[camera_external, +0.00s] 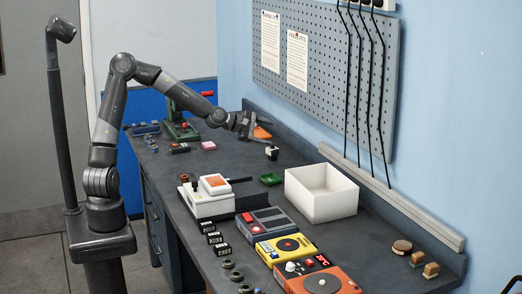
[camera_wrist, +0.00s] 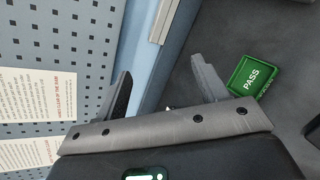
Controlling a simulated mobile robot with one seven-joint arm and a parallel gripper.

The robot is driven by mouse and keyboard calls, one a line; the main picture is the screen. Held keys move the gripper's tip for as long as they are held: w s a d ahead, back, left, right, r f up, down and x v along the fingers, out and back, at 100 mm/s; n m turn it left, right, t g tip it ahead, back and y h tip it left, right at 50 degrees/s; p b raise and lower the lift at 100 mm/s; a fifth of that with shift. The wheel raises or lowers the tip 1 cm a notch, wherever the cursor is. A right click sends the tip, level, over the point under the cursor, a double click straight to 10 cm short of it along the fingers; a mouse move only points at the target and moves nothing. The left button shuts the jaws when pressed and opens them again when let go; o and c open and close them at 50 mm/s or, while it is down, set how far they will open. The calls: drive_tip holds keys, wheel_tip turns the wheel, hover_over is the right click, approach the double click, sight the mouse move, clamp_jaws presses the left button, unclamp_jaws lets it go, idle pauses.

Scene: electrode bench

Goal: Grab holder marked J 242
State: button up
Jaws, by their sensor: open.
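Three small black blocks with white markings stand in a row at the front left of the bench in the external view: an upper block (camera_external: 207,226), a middle block (camera_external: 214,238) and a lower block (camera_external: 223,250). Their markings are too small to read, so I cannot tell which holder is J 242. Another small black-and-white piece (camera_external: 272,152) is below and right of my gripper (camera_external: 250,125), apart from it. In the wrist view my gripper (camera_wrist: 161,64) has its fingers wide apart, with nothing visibly held. A tiny white bit shows at its base, unclear.
A green PASS tray (camera_wrist: 253,77) lies beside the right finger; it also shows in the external view (camera_external: 271,179). A white open box (camera_external: 322,205), a white device (camera_external: 208,204), a yellow device (camera_external: 284,248) and an orange device (camera_external: 318,282) crowd the front. The pegboard (camera_external: 335,75) wall borders the bench.

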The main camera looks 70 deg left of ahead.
drive_tip(key=w+a+r+n+t+y, duration=0.1)
drive_tip(key=a+r+n+t+y, duration=0.2)
drive_tip(key=a+n, duration=0.5)
drive_tip(key=w+a+r+n+t+y, duration=0.1)
drive_tip(key=a+r+n+y, duration=0.2)
drive_tip(key=a+r+n, duration=0.35)
approach(275, 147)
drive_tip(key=shift+s+f+h, duration=0.1)
drive_tip(key=shift+s+h, duration=0.2)
drive_tip(key=shift+s, duration=0.05)
drive_tip(key=shift+w+f, duration=0.15)
drive_tip(key=shift+w, duration=0.05)
drive_tip(key=w, duration=0.2)
drive_tip(key=w+a, duration=0.1)
drive_tip(key=w, duration=0.1)
drive_tip(key=shift+w, duration=0.25)
drive_tip(key=shift+w+a+r, duration=0.1)
drive_tip(key=shift+w+a, duration=0.1)
drive_tip(key=shift+w, duration=0.75)
drive_tip(key=shift+w+a+r, duration=0.1)
drive_tip(key=shift+w+a, duration=0.05)
drive_tip(key=shift+w, duration=0.8)
drive_tip(key=shift+w+a+r, duration=0.1)
drive_tip(key=shift+w+a, duration=0.1)
drive_tip(key=shift+w, duration=0.8)
drive_tip(key=shift+c, duration=0.5)
drive_tip(key=c, duration=1.2)
